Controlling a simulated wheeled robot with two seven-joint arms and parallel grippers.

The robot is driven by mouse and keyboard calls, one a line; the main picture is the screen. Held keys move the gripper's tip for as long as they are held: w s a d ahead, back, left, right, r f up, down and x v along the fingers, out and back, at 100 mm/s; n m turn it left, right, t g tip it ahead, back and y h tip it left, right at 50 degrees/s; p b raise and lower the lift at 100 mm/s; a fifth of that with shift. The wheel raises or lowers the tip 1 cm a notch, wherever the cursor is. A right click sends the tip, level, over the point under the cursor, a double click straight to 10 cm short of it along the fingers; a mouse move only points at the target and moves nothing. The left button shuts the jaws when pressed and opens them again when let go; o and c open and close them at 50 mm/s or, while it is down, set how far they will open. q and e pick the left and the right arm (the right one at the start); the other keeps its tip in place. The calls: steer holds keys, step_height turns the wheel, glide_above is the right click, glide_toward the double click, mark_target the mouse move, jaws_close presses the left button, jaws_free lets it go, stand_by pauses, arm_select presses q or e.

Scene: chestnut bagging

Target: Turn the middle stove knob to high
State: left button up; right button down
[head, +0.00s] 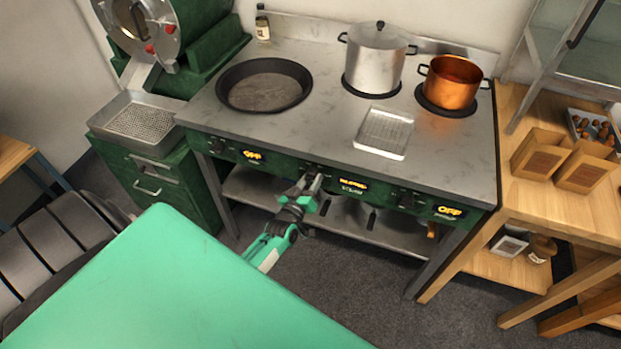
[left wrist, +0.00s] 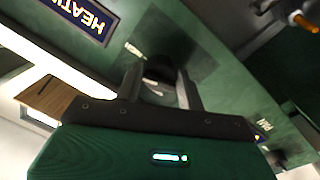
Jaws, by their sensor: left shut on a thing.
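The stove (head: 300,120) has a green front panel with several knobs and lit displays. My left gripper (head: 311,182) is at the middle knob (head: 314,169), shut on it. In the left wrist view, the two dark fingers (left wrist: 160,88) stand on either side of the dark round knob (left wrist: 160,69), which they partly hide. The display beside it (left wrist: 84,16) reads "HEATI…", cut off by the frame. In the head view this middle display (head: 353,185) is lit yellow, too small to read surely. The left display (head: 252,155) and right display (head: 449,211) read OFF. My right gripper is not in view.
A dark pan (head: 264,86), a steel pot (head: 375,55), a copper pot (head: 451,82) and a metal tray (head: 384,132) are on the stove. A wooden table (head: 530,195) with paper bags stands at the right. A green roasting machine (head: 190,60) stands at the left.

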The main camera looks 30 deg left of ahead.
arm_select(q)
steer(key=shift+s+f+m+p, duration=0.15)
steer(key=shift+m+p, duration=0.25)
steer(key=shift+m, duration=1.2)
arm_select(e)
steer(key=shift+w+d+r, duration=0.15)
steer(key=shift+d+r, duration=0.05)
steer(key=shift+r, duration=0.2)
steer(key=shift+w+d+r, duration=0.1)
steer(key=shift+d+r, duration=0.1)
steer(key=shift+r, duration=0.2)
arm_select(q)
steer(key=shift+a, duration=0.1)
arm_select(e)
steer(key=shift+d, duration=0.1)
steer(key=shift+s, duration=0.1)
arm_select(q)
steer(key=o, duration=0.9)
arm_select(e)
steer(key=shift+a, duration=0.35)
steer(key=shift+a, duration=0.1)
